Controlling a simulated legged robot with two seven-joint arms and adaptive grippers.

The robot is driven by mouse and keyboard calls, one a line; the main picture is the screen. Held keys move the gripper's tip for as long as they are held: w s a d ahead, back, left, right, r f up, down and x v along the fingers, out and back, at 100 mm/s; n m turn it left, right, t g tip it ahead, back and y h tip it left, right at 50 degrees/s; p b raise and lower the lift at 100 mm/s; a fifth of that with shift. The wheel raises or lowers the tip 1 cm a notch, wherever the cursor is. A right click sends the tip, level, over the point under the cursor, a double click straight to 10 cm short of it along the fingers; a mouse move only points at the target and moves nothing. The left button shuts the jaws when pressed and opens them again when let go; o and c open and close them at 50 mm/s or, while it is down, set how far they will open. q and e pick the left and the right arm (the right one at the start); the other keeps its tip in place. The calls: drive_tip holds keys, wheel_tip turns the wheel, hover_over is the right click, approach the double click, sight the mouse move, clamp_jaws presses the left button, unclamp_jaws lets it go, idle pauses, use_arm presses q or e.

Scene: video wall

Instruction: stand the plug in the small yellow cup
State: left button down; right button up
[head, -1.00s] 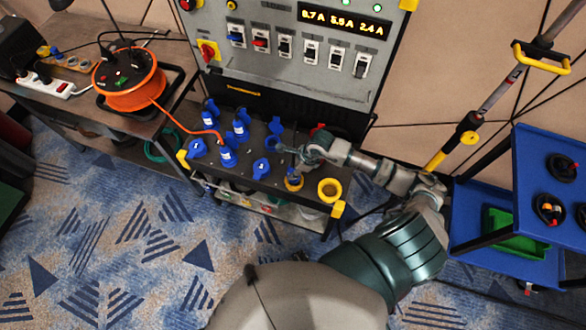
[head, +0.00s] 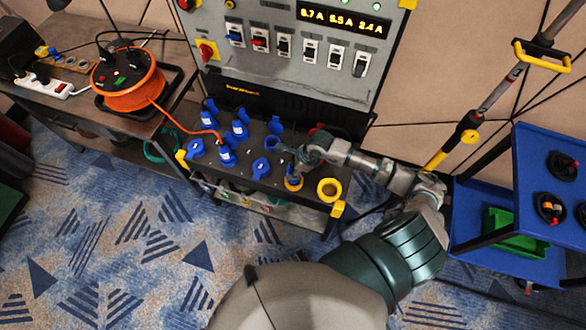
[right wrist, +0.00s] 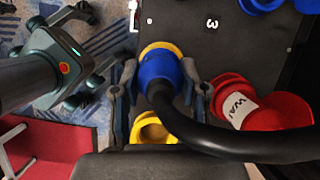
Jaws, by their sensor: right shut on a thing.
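The blue plug (right wrist: 158,70), with a thick black cable, is between the two fingers of my right gripper (right wrist: 160,88), which is shut on it. In the head view the plug (head: 293,171) is upright at the small yellow cup (head: 293,184), near the front edge of the bench. In the right wrist view the cup's yellow rim (right wrist: 160,47) shows around the plug's far side. How deep the plug sits is hidden. My right gripper (head: 292,156) is just above the cup in the head view. My left gripper (right wrist: 92,50) appears at the left of the wrist view, fingers apart and empty.
Several blue plugs and sockets (head: 240,130) fill the bench's left part. A blue trolley (head: 500,215) stands at the right and an orange cable reel (head: 130,80) at the left.

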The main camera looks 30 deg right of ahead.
sight(291, 166)
drive_tip(key=shift+a+f, duration=0.2)
drive_tip(key=shift+f, duration=0.1)
drive_tip(key=shift+s+d+f+b, duration=0.1)
drive_tip(key=shift+f+b, duration=0.4)
drive_tip(key=shift+b, duration=0.15)
drive_tip(key=o, duration=1.8)
drive_tip(key=shift+c, duration=0.2)
drive_tip(key=shift+r, duration=0.2)
drive_tip(key=shift+r+p, duration=2.05)
drive_tip(key=shift+r, duration=0.85)
